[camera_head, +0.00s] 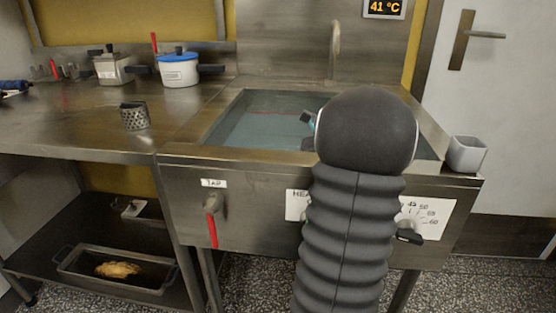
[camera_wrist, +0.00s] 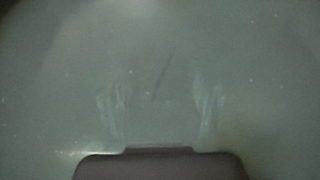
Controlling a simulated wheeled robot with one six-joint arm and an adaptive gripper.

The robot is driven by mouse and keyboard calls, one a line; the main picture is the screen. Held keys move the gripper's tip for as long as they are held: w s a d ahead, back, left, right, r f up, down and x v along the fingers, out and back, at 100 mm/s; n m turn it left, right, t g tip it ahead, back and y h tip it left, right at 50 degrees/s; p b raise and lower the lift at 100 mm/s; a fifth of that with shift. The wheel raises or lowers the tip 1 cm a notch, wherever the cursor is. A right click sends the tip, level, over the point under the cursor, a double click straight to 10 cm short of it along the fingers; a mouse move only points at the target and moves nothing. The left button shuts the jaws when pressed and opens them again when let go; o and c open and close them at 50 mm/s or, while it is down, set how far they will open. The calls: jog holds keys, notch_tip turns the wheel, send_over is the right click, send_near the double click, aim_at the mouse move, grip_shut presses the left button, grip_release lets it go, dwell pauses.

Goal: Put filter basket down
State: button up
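A perforated metal cylinder, which looks like the filter basket (camera_head: 135,116), stands upright on the steel counter (camera_head: 75,130) left of the sink, apart from my gripper. My arm reaches over the water-filled sink (camera_head: 255,130) and hides most of my gripper in the head view. In the murky wrist view my gripper (camera_wrist: 162,108) shows two faint fingers set wide apart, with no held object visible between them. A thin dark line lies beyond them. The basket is not visible in the wrist view.
A white pot with a blue lid (camera_head: 179,70) and a steel box (camera_head: 112,68) stand at the back of the counter. A grey cup (camera_head: 466,154) sits at the sink's right corner. A tray (camera_head: 118,271) is on the lower shelf. The front counter is clear.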

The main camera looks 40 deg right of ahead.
jog(key=shift+o, duration=0.7)
jog(key=shift+r, duration=0.2)
jog(key=v, duration=0.7)
jog(key=shift+s+d, duration=0.15)
